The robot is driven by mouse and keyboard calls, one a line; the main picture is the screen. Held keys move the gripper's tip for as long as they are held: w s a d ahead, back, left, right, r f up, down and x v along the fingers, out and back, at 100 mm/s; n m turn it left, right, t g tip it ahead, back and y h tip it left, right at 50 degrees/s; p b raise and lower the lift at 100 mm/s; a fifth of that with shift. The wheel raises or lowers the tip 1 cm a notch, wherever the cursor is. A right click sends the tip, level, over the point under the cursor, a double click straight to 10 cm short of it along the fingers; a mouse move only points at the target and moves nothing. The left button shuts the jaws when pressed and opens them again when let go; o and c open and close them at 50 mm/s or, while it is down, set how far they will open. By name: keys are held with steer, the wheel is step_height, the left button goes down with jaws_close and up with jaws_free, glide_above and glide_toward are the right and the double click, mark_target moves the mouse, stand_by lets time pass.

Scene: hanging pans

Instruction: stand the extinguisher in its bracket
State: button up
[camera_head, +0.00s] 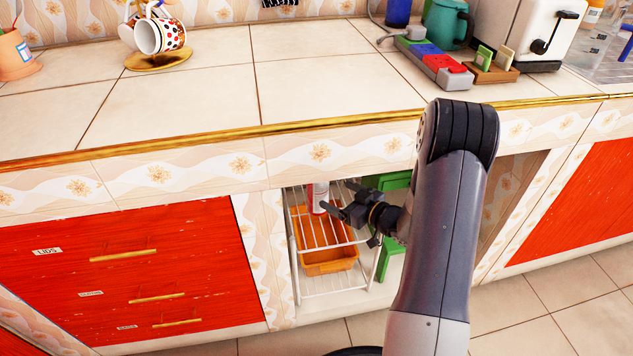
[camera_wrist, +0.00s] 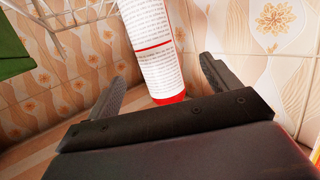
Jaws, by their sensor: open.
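The extinguisher (camera_wrist: 153,40) is a white cylinder with printed text, a thin red stripe and a red lower end. In the wrist view it appears beyond and between my open fingers, its top cut off by the frame. In the head view the extinguisher (camera_head: 318,195) shows as a small upright piece in the open bay under the counter, just left of my gripper (camera_head: 342,206). My gripper (camera_wrist: 162,69) is open and empty; I cannot tell whether a finger touches the extinguisher. I cannot make out a bracket in either view.
A white wire rack (camera_head: 296,262) with an orange tub (camera_head: 331,262) fills the bay's left side; a green stool (camera_head: 391,250) stands right of it. The counter edge (camera_head: 190,140) overhangs the bay. Red drawers (camera_head: 130,270) flank it on the left. Patterned tiles line the wall.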

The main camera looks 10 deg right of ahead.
mark_target(326, 190)
steer(key=b+x, duration=0.1)
steer(key=x, duration=0.3)
steer(key=shift+w+a+f, duration=0.15)
steer(key=shift+w, duration=0.15)
steer(key=x, duration=0.1)
steer(key=b+x, duration=0.1)
steer(key=x, duration=0.2)
steer(key=shift+w+d+f+b, duration=0.15)
steer(key=shift+d+f+b, duration=0.1)
steer(key=shift+f+b, duration=0.15)
steer(key=shift+w+a, duration=0.25)
steer(key=shift+w, duration=0.2)
steer(key=shift+c, duration=0.4)
steer(key=c, duration=1.3)
steer(key=shift+r, duration=0.1)
steer(key=shift+c, duration=0.9)
steer(key=shift+r, duration=0.1)
